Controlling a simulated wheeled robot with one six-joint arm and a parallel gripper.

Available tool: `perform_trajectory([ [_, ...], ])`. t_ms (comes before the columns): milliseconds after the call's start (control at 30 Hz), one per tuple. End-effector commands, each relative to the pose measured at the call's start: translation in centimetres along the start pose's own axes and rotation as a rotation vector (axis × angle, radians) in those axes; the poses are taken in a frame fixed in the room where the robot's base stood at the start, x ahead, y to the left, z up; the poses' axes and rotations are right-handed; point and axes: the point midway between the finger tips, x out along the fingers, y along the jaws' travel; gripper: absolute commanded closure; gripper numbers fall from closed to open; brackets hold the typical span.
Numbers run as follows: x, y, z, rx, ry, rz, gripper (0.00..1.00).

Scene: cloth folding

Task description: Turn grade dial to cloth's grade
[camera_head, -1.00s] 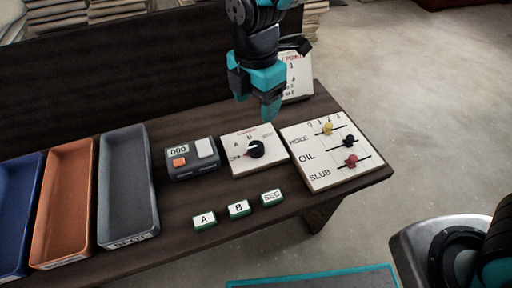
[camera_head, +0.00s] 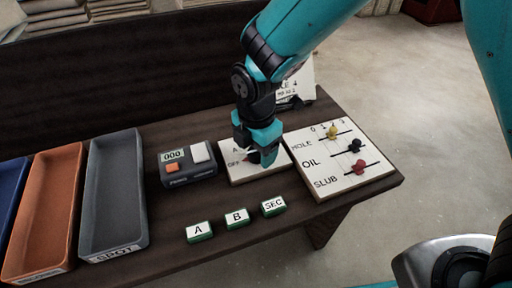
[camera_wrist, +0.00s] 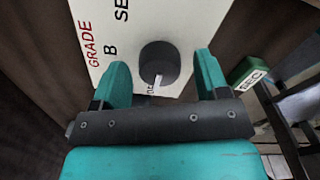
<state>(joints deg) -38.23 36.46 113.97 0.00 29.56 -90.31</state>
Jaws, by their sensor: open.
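The grade dial is a black round knob (camera_wrist: 160,62) with a white pointer mark, on a white grade board (camera_head: 233,177) lettered GRADE, B, SEC and OFF. In the wrist view the pointer faces down the picture, toward lettering that is mostly hidden. My gripper (camera_head: 262,158) is over the board in the head view and hides most of the knob. In the wrist view my gripper (camera_wrist: 163,75) is open, one teal finger on each side of the knob; I cannot tell whether they touch it. No cloth is clearly in reach on the table.
Right of the dial stands a slider board (camera_head: 325,185) marked HOLE, OIL, SLUB. Left is a grey counter (camera_head: 188,175) reading 000. Blocks A (camera_head: 199,231), B (camera_head: 236,217) and SEC (camera_head: 273,206) lie in front. A grey tray (camera_head: 112,195) and an orange tray (camera_head: 45,215) are left. A card (camera_head: 299,83) stands behind.

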Motion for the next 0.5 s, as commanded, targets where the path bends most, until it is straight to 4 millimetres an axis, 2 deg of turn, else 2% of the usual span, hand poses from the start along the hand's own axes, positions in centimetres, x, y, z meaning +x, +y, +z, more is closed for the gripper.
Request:
perform_trajectory([
  [33,-0.02,0.0,0.0,0.0,0.0,0.0,0.32],
  [67,-0.02,0.0,0.0,0.0,0.0,0.0,0.36],
  [200,-0.03,0.0,0.0,0.0,0.0,0.0,0.69],
  [267,-0.03,0.0,0.0,0.0,0.0,0.0,0.81],
  [500,-0.12,-0.02,0.0,0.013,0.0,-0.001,0.81],
])
